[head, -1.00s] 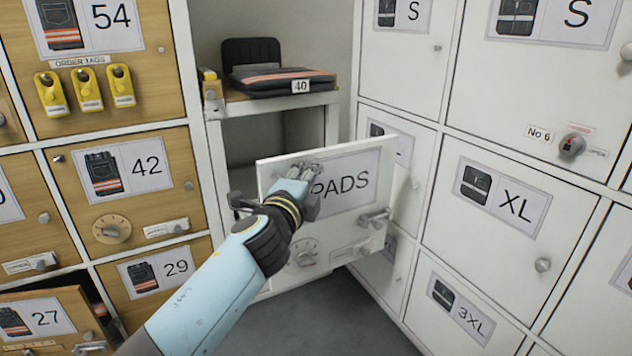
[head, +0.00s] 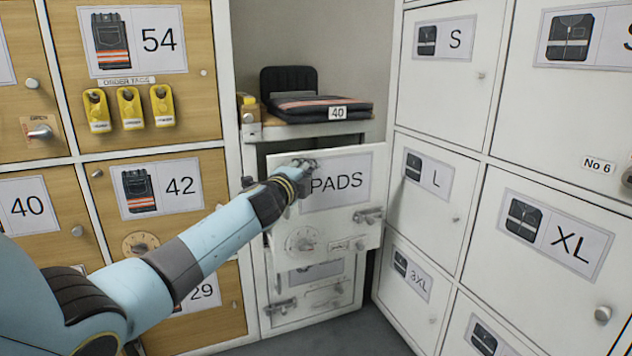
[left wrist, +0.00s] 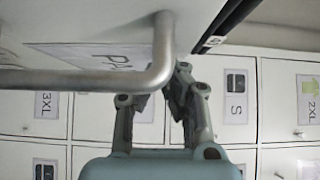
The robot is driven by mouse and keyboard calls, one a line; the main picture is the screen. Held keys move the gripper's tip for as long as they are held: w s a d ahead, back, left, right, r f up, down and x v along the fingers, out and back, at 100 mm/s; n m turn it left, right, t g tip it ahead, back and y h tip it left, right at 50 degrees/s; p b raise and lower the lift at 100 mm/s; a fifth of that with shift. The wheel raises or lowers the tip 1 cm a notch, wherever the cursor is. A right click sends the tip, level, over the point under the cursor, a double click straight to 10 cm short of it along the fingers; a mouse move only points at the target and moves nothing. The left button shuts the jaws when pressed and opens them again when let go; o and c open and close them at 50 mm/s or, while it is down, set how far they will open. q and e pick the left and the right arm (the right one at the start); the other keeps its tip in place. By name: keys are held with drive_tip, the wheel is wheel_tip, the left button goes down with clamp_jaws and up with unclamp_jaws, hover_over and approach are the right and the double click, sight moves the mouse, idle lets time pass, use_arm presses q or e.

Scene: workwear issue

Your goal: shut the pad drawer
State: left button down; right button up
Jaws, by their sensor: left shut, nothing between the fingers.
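The pad drawer (head: 335,215) has a white front with a PADS label, a dial and a metal handle. It stands somewhat out from the white cabinet column, with a dark gap showing above its top edge. My left gripper (head: 305,166) is shut and empty at the upper left of this front, by the label; I cannot tell whether it touches. In the left wrist view, the shut fingertips (left wrist: 180,72) are close to the drawer front (left wrist: 30,20), and a bent metal bar (left wrist: 162,50) crosses in front of it. My right gripper is not in view.
Above the drawer, a shelf (head: 270,131) holds folded dark workwear (head: 318,107) tagged 40. Another white drawer (head: 318,290) is below. Wooden lockers (head: 200,110) stand left and white lockers (head: 450,80) right, close to the drawer's right side. Grey floor (head: 345,335) is clear.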

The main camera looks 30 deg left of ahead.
use_arm(q)
drive_tip(key=w+a+b, duration=0.4)
drive_tip(key=w+a, duration=0.4)
drive_tip(key=a, duration=0.3)
drive_tip(key=shift+w, duration=0.25)
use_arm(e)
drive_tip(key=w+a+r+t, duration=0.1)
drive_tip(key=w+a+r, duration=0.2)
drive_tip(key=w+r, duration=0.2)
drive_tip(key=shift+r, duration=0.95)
